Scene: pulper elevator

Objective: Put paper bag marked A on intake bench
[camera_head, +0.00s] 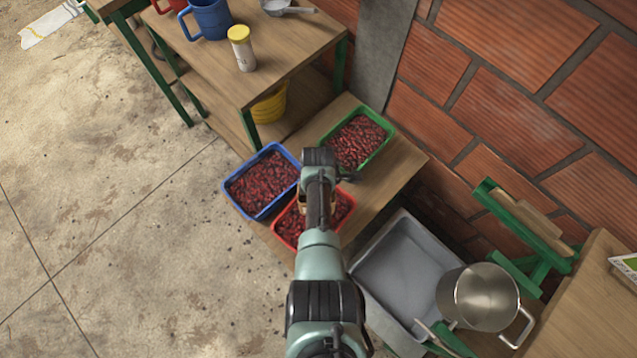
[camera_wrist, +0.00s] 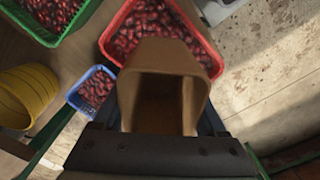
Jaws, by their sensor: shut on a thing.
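A brown paper bag (camera_wrist: 166,56) with an open top fills the middle of the wrist view. No letter A shows on the sides I see. My gripper (camera_wrist: 166,122) is shut on it. In the head view only a small tan part of the bag (camera_head: 303,203) shows beside my wrist. The bag is over the red tray (camera_head: 284,238) of red cherries; I cannot tell whether it touches them. That tray stands on a low wooden bench (camera_head: 400,168). No label shows which surface is the intake bench.
Blue (camera_head: 234,199) and green (camera_head: 385,129) trays of cherries share the low bench. A higher table (camera_head: 290,55) with mugs and a yellow-lidded jar (camera_head: 242,48) stands behind. A grey basin (camera_head: 390,275) and steel pot (camera_head: 482,297) are at right.

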